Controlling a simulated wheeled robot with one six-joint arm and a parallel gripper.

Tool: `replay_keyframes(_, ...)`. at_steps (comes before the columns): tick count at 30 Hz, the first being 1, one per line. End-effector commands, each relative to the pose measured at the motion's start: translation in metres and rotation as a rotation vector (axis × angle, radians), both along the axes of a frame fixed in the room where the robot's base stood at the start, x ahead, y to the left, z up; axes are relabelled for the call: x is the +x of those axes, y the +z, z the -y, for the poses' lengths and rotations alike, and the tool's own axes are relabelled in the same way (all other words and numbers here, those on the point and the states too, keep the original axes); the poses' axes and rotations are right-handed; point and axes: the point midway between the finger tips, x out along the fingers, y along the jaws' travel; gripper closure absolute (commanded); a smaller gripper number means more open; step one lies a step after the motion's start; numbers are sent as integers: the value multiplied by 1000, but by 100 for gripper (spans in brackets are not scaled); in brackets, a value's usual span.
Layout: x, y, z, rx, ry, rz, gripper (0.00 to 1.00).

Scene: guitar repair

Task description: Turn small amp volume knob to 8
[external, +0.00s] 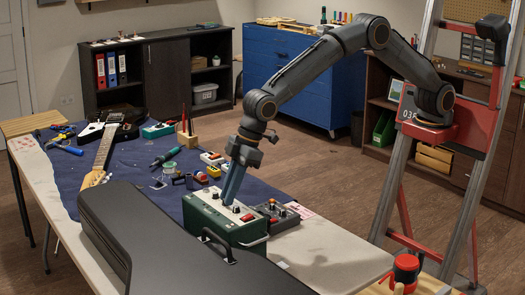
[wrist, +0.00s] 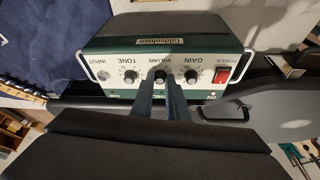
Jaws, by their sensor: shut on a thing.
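The small green amp (external: 215,217) stands near the edge of the table, and its front panel with TONE, VOLUME and GAIN labels fills the upper wrist view (wrist: 180,44). The volume knob (wrist: 160,73) is the black middle knob, between the tone knob (wrist: 130,77) and the gain knob (wrist: 191,77). My gripper (external: 230,197) reaches down to the panel, and its two fingers (wrist: 160,82) are shut on the volume knob. The fingers partly hide the knob, and I cannot read its pointer or the scale numbers.
A red power switch (wrist: 221,74) is on the panel, right of the gain knob. A black guitar case (external: 160,245) lies close in front of the amp. A grey box with knobs (external: 283,222) stands right beside the amp. Small tools and a guitar (external: 104,148) lie on the blue mat.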

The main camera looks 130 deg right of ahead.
Motion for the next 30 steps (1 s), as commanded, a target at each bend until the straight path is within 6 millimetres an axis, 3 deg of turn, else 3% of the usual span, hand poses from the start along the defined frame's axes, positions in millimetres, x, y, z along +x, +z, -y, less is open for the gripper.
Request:
replay_keyframes(20, 0, 0, -1, 0, -78, -1, 100)
replay_keyframes(21, 0, 0, -1, 0, -78, -2, 81)
replay_keyframes(24, 0, 0, -1, 0, -78, -1, 67)
replay_keyframes(30, 0, 0, -1, 1, -78, -1, 67)
